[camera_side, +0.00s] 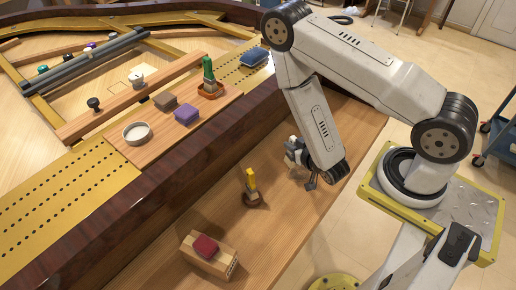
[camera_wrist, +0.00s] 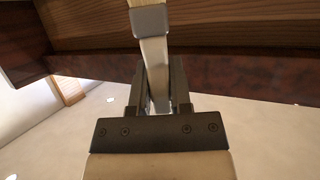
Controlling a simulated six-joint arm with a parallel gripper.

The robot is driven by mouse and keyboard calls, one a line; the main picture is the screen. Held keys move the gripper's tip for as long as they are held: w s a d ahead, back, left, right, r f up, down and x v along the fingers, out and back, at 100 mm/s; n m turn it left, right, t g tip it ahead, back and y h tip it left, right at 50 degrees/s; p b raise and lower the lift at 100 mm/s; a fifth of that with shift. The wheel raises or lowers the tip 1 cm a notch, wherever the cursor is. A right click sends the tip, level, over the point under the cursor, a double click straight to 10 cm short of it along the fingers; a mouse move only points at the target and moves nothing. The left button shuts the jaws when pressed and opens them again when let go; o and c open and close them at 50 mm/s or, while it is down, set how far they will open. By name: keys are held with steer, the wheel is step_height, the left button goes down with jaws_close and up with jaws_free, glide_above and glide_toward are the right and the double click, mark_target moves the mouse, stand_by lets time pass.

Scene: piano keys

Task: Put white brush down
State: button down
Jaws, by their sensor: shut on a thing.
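My gripper (camera_wrist: 158,85) is shut on a pale, whitish brush (camera_wrist: 154,60) in the wrist view. The brush sticks out beyond the fingertips, with a grey band (camera_wrist: 149,19) and a beige end cut off by the picture's top edge. In the side view my gripper (camera_side: 300,165) is low over the right part of the wooden key-bed shelf (camera_side: 225,225). The brush is hard to make out there, and I cannot tell whether it touches the shelf.
A yellow-handled brush (camera_side: 251,178) stands in a small wooden holder left of my gripper. A wooden block (camera_side: 215,265) with a red pad (camera_side: 206,246) lies nearer the front. A board (camera_side: 119,151) carries a white dish (camera_side: 137,132), a purple block (camera_side: 186,115) and a green piece (camera_side: 208,70).

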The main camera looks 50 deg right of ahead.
mark_target(291, 162)
steer(key=shift+f, duration=1.9)
steer(key=shift+f, duration=1.8)
steer(key=c, duration=0.5)
jaws_free()
steer(key=shift+f, duration=0.1)
steer(key=shift+c, duration=0.2)
steer(key=v, duration=0.7)
steer(key=shift+s+r, duration=0.2)
steer(key=shift+r, duration=0.05)
steer(key=shift+a, duration=0.1)
